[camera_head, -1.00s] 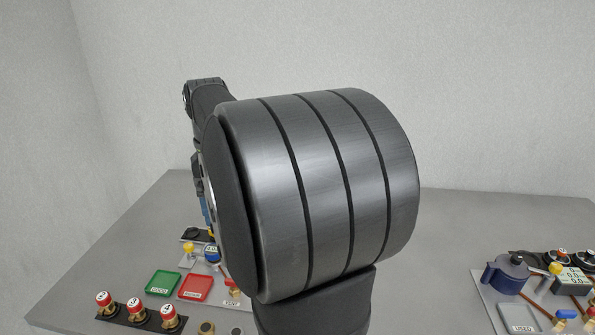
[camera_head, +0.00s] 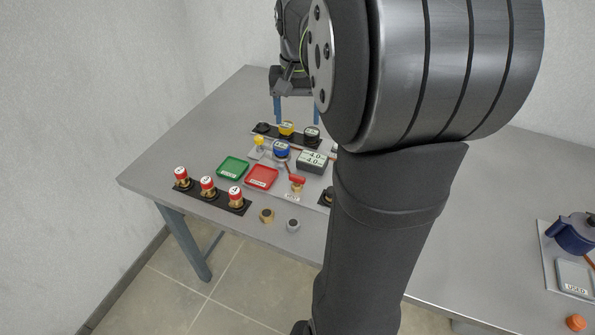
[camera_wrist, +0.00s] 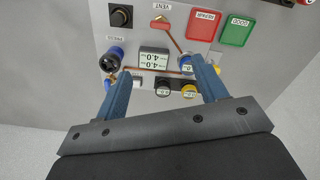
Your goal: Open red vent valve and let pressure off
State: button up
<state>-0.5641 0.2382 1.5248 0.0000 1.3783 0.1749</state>
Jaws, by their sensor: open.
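The red vent valve handle (camera_head: 297,181) sits above a VENT label on the grey panel. In the wrist view the red handle (camera_wrist: 160,22) is at the top, beside the VENT label. A display box (camera_head: 312,161) shows 4.0 on two lines, which also reads in the wrist view (camera_wrist: 154,60). My gripper (camera_head: 296,117) has two blue fingers, spread apart and empty, above the far side of the panel. In the wrist view the gripper (camera_wrist: 160,72) spans the display, and the red handle lies beyond its fingertips.
A green tray (camera_head: 233,168) and a red REPAIR tray (camera_head: 262,177) lie left of the valve. Several red-capped parts (camera_head: 207,186) stand in a black rack at the table's front. A blue valve (camera_wrist: 115,57) is near the left finger. A blue pot (camera_head: 576,232) stands far right.

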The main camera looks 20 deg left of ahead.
jog(key=f+m, duration=0.2)
jog(key=m, duration=0.2)
send_near(297, 176)
notch_tip(297, 176, down, 9)
jog(key=shift+r, duration=0.2)
jog(key=shift+c, duration=0.4)
jog(key=c, duration=0.9)
